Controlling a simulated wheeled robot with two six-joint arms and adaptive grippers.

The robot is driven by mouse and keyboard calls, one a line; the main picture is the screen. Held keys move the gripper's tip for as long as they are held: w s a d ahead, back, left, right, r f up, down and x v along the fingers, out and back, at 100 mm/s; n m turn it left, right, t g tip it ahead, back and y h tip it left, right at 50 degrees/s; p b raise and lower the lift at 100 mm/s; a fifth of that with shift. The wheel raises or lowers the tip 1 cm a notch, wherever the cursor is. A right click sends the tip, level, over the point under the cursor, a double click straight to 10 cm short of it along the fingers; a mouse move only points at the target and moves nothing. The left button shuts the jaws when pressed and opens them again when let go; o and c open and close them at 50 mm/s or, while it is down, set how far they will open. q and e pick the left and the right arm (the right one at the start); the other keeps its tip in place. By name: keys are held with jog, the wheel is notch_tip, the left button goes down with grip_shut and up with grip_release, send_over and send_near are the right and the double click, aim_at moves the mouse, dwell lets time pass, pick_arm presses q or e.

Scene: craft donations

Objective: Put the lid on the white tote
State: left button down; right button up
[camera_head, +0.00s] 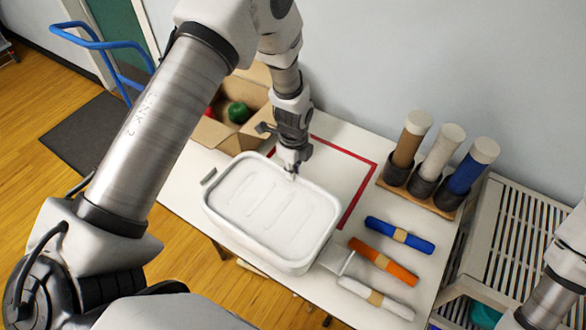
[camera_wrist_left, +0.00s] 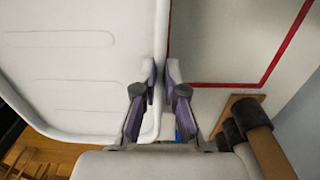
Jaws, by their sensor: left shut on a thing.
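A white, rounded rectangular lid (camera_head: 262,203) with a raised rim and shallow ribs lies level over the table's front left part. It also fills the left of the left wrist view (camera_wrist_left: 75,60). My left gripper (camera_head: 292,172) is shut on its far rim, one finger inside and one outside, as the left wrist view shows (camera_wrist_left: 165,95). The white tote is largely hidden beneath; a pale handle-like piece (camera_head: 337,260) shows at the right end. I cannot tell whether the lid touches the tote. My right gripper is out of view.
A red outline (camera_head: 360,189) marks the table behind the lid. An open cardboard box (camera_head: 213,134) stands at the back left. Blue (camera_head: 399,236), orange (camera_head: 383,262) and white (camera_head: 375,298) rolls lie right. A wooden rack (camera_head: 420,196) holds three upright tubes. A slatted shelf (camera_head: 515,235) stands beyond.

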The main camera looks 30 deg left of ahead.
pick_arm(q)
jog(key=shift+s, duration=0.2)
jog(key=shift+w+f, duration=0.15)
jog(key=shift+f, duration=0.2)
jog(key=c, duration=1.2)
grip_release()
jog(key=shift+r, duration=0.15)
notch_tip(320, 180, up, 12)
jog(key=shift+w+f, duration=0.1)
